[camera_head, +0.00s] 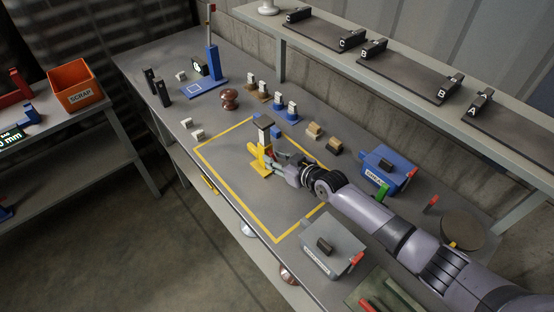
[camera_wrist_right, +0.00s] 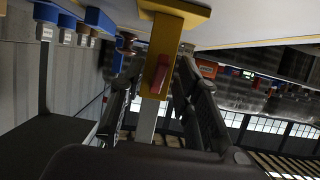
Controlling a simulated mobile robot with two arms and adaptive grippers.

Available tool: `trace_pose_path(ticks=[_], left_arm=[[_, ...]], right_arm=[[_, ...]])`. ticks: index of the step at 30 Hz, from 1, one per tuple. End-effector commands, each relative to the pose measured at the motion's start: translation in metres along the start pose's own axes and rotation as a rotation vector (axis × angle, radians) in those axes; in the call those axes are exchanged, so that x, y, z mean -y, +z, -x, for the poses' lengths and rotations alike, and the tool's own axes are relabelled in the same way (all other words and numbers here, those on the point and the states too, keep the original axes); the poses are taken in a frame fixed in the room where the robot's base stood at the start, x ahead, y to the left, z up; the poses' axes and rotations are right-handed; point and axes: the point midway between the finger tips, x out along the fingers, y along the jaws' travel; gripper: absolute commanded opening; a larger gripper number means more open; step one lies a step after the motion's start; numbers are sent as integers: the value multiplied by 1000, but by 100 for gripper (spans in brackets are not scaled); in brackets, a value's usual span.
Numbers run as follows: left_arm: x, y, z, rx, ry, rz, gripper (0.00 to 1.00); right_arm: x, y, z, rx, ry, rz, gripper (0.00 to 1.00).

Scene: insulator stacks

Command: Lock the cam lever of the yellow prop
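My right gripper (camera_head: 276,160) is at the prop's right side, low on the column. In the wrist view its two fingers (camera_wrist_right: 158,90) are spread on either side of the column and lever. Contact cannot be told. My left gripper is out of view.
Blue (camera_head: 388,170) and grey (camera_head: 332,246) boxes stand on the right of the table. A brown insulator (camera_head: 230,99) and a blue stand (camera_head: 205,86) are toward the far left. Small blocks (camera_head: 314,131) line the back. The taped area around the prop is mostly clear.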

Motion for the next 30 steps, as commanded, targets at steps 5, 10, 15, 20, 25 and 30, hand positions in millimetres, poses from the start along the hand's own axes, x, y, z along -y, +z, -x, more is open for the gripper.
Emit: trace_pose_path(ticks=[5, 10, 15, 20, 25, 30], left_arm=[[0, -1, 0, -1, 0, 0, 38], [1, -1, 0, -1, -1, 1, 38], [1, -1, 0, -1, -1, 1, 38], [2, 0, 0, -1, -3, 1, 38], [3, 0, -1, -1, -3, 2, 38], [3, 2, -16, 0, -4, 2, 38]], right_arm=[[0, 0, 0, 0, 0, 0, 21], [0, 0, 0, 0, 0, 0, 9], [0, 0, 0, 0, 0, 0, 0], [0, 0, 0, 0, 1, 0, 0], [0, 1, 0, -1, 1, -1, 0], [-1, 6, -3, -31, 1, 0, 0]])
